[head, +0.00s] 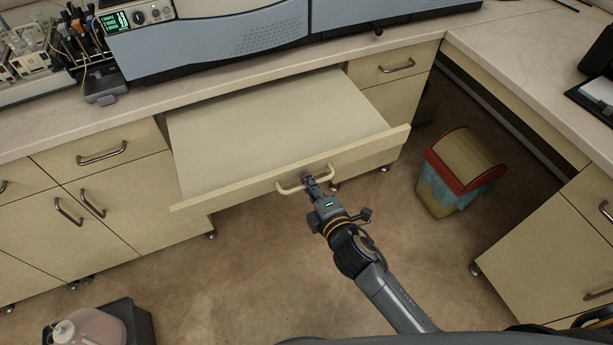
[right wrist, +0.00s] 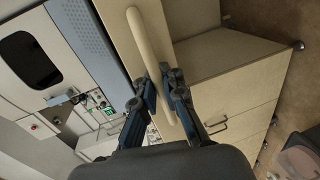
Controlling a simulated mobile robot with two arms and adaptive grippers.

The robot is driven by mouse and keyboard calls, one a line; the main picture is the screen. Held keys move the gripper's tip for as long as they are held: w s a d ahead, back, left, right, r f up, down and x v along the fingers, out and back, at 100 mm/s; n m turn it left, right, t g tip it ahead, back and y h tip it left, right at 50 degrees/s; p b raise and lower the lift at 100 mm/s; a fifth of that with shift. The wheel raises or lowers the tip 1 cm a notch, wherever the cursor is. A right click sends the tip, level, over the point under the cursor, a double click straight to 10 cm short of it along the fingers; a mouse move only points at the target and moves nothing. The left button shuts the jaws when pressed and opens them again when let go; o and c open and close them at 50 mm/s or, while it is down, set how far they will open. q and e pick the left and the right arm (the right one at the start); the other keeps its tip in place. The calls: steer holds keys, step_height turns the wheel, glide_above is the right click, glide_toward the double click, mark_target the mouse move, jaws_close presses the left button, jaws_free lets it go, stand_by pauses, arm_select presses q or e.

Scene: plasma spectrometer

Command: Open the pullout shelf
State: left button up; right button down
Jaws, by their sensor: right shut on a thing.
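The pullout shelf (head: 270,130) is a pale wooden board under the bench, and it stands well out from the cabinet in the head view. Its front edge carries a cream bar handle (head: 290,190). My right gripper (head: 308,179) is shut on the middle of this handle, with its arm reaching in from the lower right. In the right wrist view the handle (right wrist: 140,40) runs between the two dark fingers of the gripper (right wrist: 163,92). My left gripper is not in the frames.
A grey-blue instrument (head: 220,40) stands on the bench above. Closed drawers with metal handles (head: 101,154) flank the shelf. A red-rimmed bin (head: 455,170) stands on the floor to the right. A jug (head: 90,328) sits at the lower left. The floor before the shelf is clear.

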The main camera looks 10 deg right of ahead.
steer(key=c, duration=1.7)
jaws_free()
steer(key=shift+c, duration=0.2)
steer(key=v, duration=1.2)
